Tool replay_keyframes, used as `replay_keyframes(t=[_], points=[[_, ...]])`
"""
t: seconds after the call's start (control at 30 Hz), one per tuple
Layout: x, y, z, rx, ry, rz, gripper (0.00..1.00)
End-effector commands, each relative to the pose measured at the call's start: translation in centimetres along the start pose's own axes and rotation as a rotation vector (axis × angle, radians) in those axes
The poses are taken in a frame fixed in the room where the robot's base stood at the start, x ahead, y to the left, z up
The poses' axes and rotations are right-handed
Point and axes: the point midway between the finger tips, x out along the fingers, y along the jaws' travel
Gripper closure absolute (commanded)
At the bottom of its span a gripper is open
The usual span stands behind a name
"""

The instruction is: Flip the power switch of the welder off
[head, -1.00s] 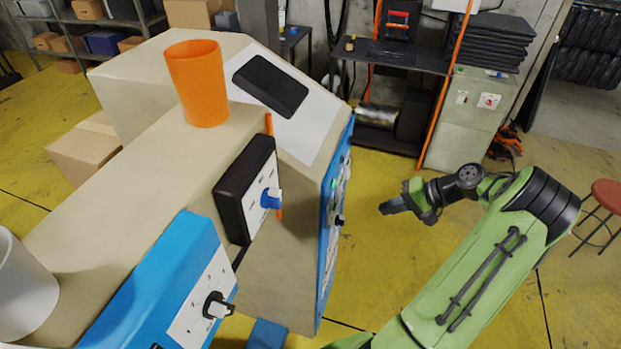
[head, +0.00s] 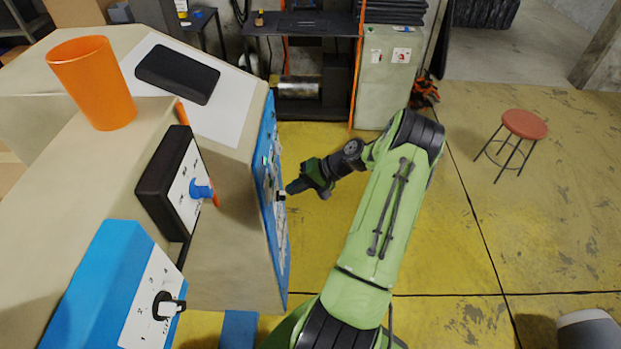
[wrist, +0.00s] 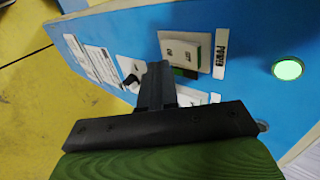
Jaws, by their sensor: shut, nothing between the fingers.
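The welder (head: 207,130) is a beige cabinet with a blue front panel (head: 268,150), seen edge-on in the head view. In the wrist view its panel (wrist: 262,30) carries a pale power switch (wrist: 190,45) beside a POWER label (wrist: 221,52). A lit green lamp (wrist: 287,69) is to the right. My gripper (head: 291,188) is shut and empty, pointing at the panel. In the wrist view its fingertips (wrist: 158,66) overlap the area just left of and below the switch. I cannot tell whether they touch the panel. The fingers hide part of the panel under the switch.
A black knob (wrist: 132,80) is on the panel, left of my fingers. An orange cup (head: 92,82) and a black slab (head: 178,73) sit on top of the machines. Blue and black control boxes stand at left.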

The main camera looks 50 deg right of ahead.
Motion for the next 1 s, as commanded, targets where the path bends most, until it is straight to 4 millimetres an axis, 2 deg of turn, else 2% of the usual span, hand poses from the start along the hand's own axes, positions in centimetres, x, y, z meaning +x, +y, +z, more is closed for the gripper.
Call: replay_keyframes(t=[0.03,0.2,0.57,0.77,1.0], points=[[0.4,-1.2,0.0,-0.006,-0.001,-0.001,1.00],[1.8,-2.5,-0.1,-0.005,0.001,-0.001,1.00],[2.1,-2.7,-0.1,-0.004,0.002,0.001,1.00],[2.5,-3.8,0.0,-0.009,-0.005,0.140,1.00],[2.5,-3.4,0.0,-0.002,-0.003,0.127,1.00]])
